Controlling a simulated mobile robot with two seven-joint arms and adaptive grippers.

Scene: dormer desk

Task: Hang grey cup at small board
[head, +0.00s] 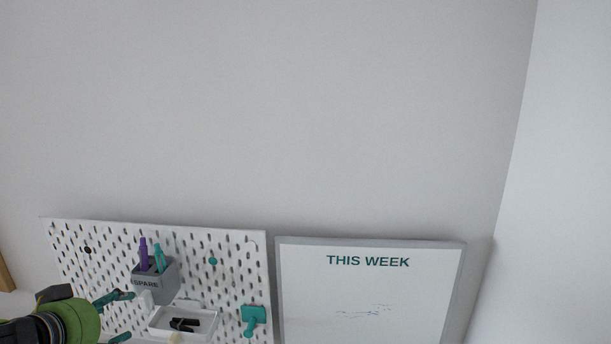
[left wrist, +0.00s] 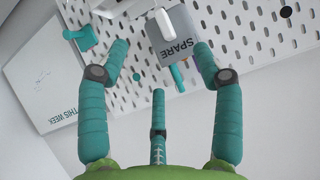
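In the left wrist view the cup (left wrist: 176,48) lies beyond the spread fingers (left wrist: 160,47), close to the right fingertip. Nothing is held between the fingers. Contact with the cup cannot be told. How the cup is fixed to the board is hidden. My right gripper is out of view.
A white tray (head: 205,325) with black items is below the cup. A teal holder (head: 253,318), a teal knob (head: 213,261) and a black knob (head: 87,250) are on the pegboard. A THIS WEEK whiteboard (head: 370,295) is to its right. The wall above is bare.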

